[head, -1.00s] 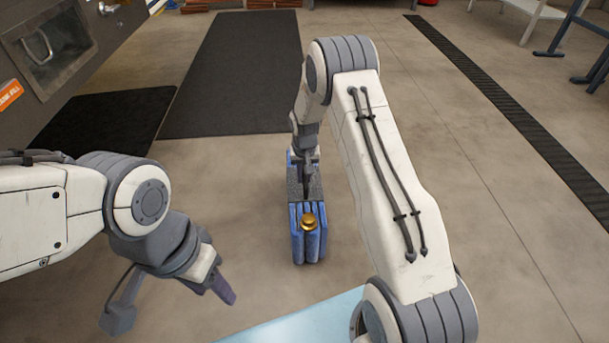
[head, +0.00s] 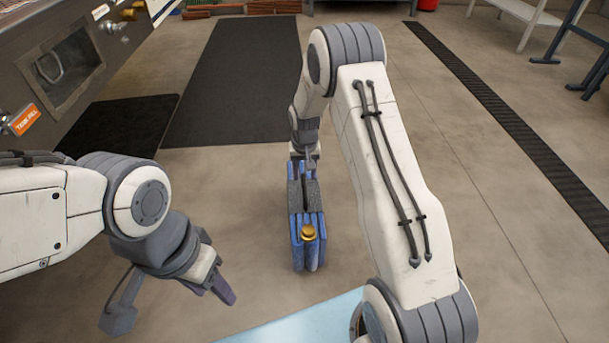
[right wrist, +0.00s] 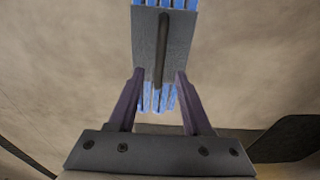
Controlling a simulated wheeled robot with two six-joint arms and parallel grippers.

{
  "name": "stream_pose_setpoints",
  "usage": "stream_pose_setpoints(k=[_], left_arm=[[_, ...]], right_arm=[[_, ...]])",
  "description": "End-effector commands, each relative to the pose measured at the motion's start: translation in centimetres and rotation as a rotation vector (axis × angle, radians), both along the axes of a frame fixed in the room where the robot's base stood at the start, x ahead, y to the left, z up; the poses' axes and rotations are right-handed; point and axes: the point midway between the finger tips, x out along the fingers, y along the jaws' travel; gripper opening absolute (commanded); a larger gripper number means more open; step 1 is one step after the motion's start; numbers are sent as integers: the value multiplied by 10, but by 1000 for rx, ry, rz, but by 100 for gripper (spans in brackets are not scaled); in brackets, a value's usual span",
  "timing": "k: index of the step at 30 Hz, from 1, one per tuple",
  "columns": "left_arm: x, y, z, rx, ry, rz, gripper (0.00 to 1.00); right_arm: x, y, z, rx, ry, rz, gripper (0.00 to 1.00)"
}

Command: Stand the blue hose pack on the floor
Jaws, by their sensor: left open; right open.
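The blue hose pack (head: 310,247) stands upright on the concrete floor in the head view, with a grey top, a dark handle and a brass fitting facing me. My right gripper (head: 303,170) is at the pack's far upper end, partly hidden by its own wrist. In the right wrist view the right gripper (right wrist: 159,72) is open, and the pack's grey top (right wrist: 150,70) and dark handle (right wrist: 163,45) show between and beyond its fingers. I cannot tell whether the fingers touch it. My left gripper (head: 228,295) is open and empty, left of the pack.
A light blue surface (head: 305,320) is at the near edge. Black mats (head: 240,80) lie behind the pack. A grey machine (head: 65,70) with an orange label stands at left. A dark floor grating (head: 510,125) runs along the right. Floor around the pack is clear.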

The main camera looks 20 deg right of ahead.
Motion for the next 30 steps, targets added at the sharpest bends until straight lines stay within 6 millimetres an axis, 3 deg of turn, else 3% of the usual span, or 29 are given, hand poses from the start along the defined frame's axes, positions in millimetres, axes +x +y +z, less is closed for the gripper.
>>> stream_pose_setpoints(k=[1, 3, 9, 11, 14, 17, 22, 26, 30], left_arm=[[0, 0, 12, 0, 0, 0, 50], [0, 0, 18, 0, 0, 0, 50], [0, 0, 26, 0, 0, 0, 50], [0, 0, 26, 0, 0, 0, 50], [0, 0, 26, 0, 0, 0, 50], [0, 0, 25, 0, 0, 0, 50], [0, 0, 25, 0, 0, 0, 50], [0, 0, 25, 0, 0, 0, 50], [0, 0, 25, 0, 0, 0, 50]], right_arm=[[-1, 1, 16, 0, 0, 0, 50], [-2, 1, 26, 0, -1, 0, 50], [-5, 4, 43, 0, 0, 5, 50], [-8, 13, 52, 1, 0, 22, 50], [-22, 44, 80, 5, 0, 94, 50], [-55, 92, 122, 12, 6, 215, 50], [-148, 161, 187, 30, 27, 456, 50], [-230, 187, 218, 44, 45, 637, 50], [-302, 191, 232, 58, 64, 797, 50]])
